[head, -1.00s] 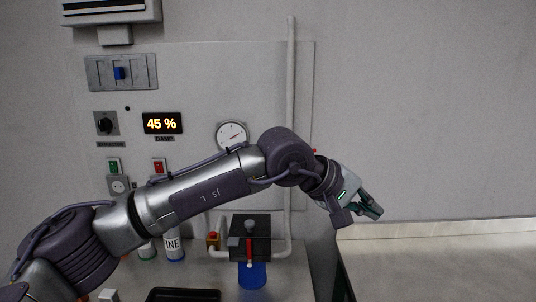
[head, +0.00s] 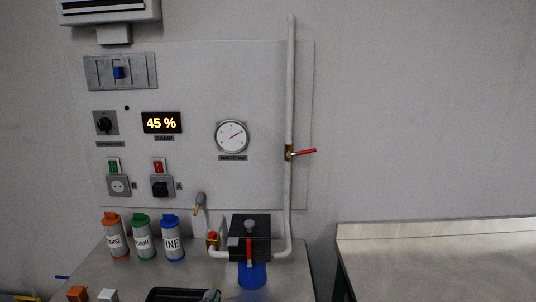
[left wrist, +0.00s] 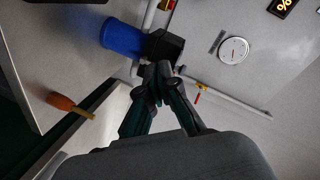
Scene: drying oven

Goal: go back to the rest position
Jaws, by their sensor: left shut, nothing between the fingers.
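My left gripper (left wrist: 161,82) shows in the left wrist view, at the end of its dark green and black fingers. The fingers come together at their tips, with nothing seen between them. Behind the fingertips in that view are a black box (left wrist: 166,47) and a blue cup (left wrist: 122,38); I cannot tell the distance to them. No clear part of the left arm shows in the head view. My right gripper is in neither view.
The bench holds orange (head: 116,240), green (head: 145,241) and blue (head: 172,243) labelled bottles, a black filter box (head: 262,237) and a dark tray (head: 165,295). A red valve handle (head: 303,153) sticks out from the wall pipe. An orange-handled item (left wrist: 62,102) lies in the left wrist view.

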